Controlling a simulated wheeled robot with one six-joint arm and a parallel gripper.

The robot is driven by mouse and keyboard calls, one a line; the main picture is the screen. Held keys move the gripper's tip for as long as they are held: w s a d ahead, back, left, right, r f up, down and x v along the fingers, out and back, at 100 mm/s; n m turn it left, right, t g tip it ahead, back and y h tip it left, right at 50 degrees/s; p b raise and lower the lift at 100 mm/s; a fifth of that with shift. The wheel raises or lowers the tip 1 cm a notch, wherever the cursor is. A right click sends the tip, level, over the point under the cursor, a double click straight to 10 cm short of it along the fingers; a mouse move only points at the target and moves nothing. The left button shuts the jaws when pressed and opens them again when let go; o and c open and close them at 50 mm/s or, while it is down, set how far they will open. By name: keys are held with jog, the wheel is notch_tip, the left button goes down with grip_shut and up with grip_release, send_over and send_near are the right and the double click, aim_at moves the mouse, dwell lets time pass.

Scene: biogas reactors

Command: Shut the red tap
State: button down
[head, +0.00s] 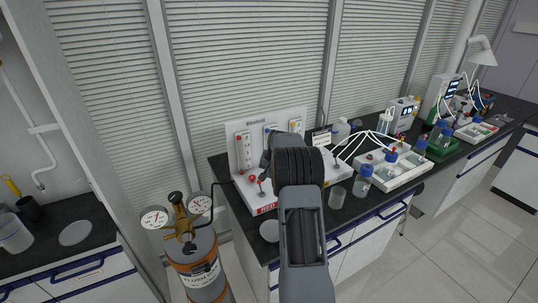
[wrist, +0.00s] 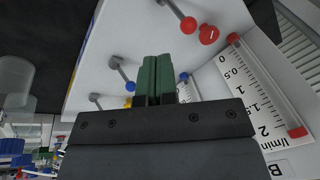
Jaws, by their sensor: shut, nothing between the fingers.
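The red tap (wrist: 189,25) is a grey lever with a red ball end, at the top of the wrist view on a white panel. Its lever runs up and left out of the frame. A round red knob (wrist: 208,34) with a pale mark sits just right of it. My gripper (wrist: 156,60) is shut and empty, its green fingertips pointing at the panel, below and left of the red ball, apart from it in the picture. In the head view red parts (head: 252,179) show at the white unit's front left; my arm hides the fingertips.
A flow scale with red ends (wrist: 262,88) stands at right. In the head view a gas cylinder (head: 203,275) with gauges stands left of the bench; glassware and trays fill its right.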

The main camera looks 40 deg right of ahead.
notch_tip(320, 180, up, 10)
jog(key=w+d+b, duration=0.1)
jog(key=w+d, duration=0.1)
jog(key=shift+w, duration=0.35)
jog(key=shift+r, duration=0.1)
dwell(0.3)
